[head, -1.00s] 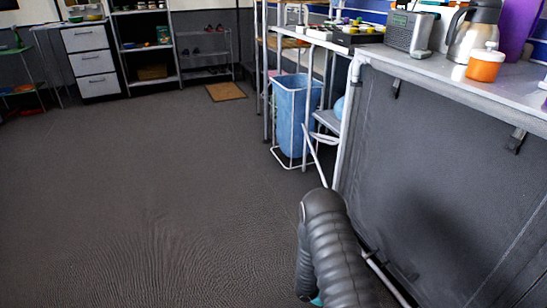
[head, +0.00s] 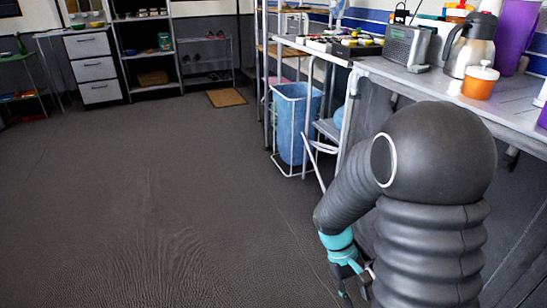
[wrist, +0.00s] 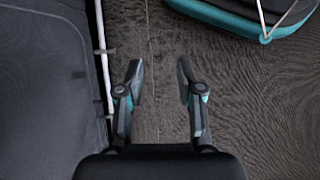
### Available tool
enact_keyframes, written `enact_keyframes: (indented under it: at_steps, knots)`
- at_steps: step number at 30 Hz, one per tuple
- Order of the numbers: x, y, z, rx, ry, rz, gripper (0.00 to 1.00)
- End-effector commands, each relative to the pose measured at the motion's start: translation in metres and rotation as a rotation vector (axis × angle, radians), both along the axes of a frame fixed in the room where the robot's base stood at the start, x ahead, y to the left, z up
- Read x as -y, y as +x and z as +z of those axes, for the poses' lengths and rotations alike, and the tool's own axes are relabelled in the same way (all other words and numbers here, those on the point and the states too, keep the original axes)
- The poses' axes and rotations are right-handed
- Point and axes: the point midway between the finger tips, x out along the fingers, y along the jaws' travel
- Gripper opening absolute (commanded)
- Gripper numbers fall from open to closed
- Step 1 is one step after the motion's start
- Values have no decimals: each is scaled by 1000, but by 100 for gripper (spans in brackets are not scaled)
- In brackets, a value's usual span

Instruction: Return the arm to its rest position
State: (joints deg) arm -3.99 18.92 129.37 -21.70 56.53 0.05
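My gripper (wrist: 160,80) shows in the wrist view with its two fingers apart and only bare floor between them. It is open and empty. In the head view my gripper (head: 352,284) hangs low at the bottom, right of centre, partly hidden behind my own arm. My arm (head: 430,200) is folded, with its large dark elbow raised in front of the counter and the forearm pointing down. The fingers point toward the floor.
The counter (head: 520,112) on the right holds a radio (head: 408,46), a steel jug (head: 470,45) and an orange jar (head: 480,82). A blue bin (head: 293,120) stands beyond my arm. A dark panel (wrist: 45,90) lies left of the gripper. The floor (head: 130,200) at left is clear.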

Motion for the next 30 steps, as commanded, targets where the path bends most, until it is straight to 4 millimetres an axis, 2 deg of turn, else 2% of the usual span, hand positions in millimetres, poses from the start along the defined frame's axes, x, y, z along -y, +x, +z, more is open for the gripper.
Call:
enact_keyframes:
  at_steps: [1, 3, 15, 23, 30]
  knots:
    - [-5, -3, 18, 47, 23, -28, 36]
    - [-11, -7, 36, 103, 55, -65, 36]
    - [-42, -38, 133, 412, 229, -229, 36]
    - [-51, -64, 192, 606, 317, -284, 36]
    - [-49, -85, 245, 788, 353, -277, 36]
